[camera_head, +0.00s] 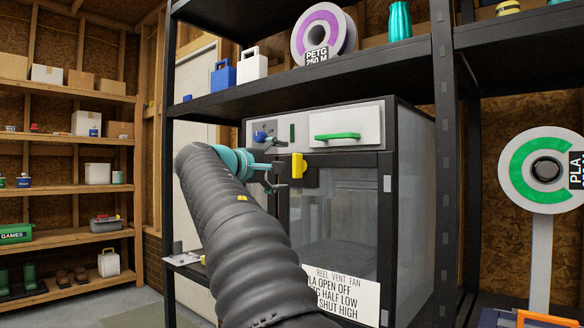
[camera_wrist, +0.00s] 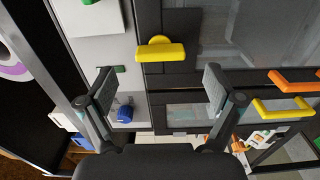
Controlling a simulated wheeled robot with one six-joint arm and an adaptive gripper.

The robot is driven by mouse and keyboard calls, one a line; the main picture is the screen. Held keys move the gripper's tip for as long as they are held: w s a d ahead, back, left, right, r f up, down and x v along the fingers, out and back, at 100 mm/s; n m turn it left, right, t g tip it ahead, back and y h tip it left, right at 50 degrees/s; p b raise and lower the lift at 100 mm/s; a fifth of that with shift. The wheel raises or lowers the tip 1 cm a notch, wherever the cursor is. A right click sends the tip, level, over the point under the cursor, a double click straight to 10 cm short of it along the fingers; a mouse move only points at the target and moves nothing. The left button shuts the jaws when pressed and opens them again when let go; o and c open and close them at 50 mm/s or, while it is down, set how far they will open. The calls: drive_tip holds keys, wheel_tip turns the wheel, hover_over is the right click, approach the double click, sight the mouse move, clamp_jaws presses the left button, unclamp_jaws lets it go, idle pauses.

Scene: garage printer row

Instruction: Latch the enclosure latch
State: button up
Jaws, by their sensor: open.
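The yellow enclosure latch (camera_head: 298,166) is on the dark upper frame of the printer enclosure's door (camera_head: 340,225). Its bar stands roughly upright in the head view. The wrist view is turned, and there the latch (camera_wrist: 160,52) lies across the picture, with its round pivot behind the bar. My gripper (camera_head: 274,178) is just left of the latch in the head view. In the wrist view my gripper (camera_wrist: 158,86) has its two fingers wide apart, with nothing between them. The latch appears beyond the fingertips, apart from them. My arm hides the enclosure's lower left.
The enclosure's pale top panel carries a green handle (camera_head: 337,136) and a blue knob (camera_head: 260,136). A white sign (camera_head: 345,297) is at the door's lower part. A dark shelf (camera_head: 330,82) runs above. A green spool (camera_head: 528,170) stands at right.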

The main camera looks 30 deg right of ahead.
drive_tip(key=v, duration=0.7)
idle(0.4)
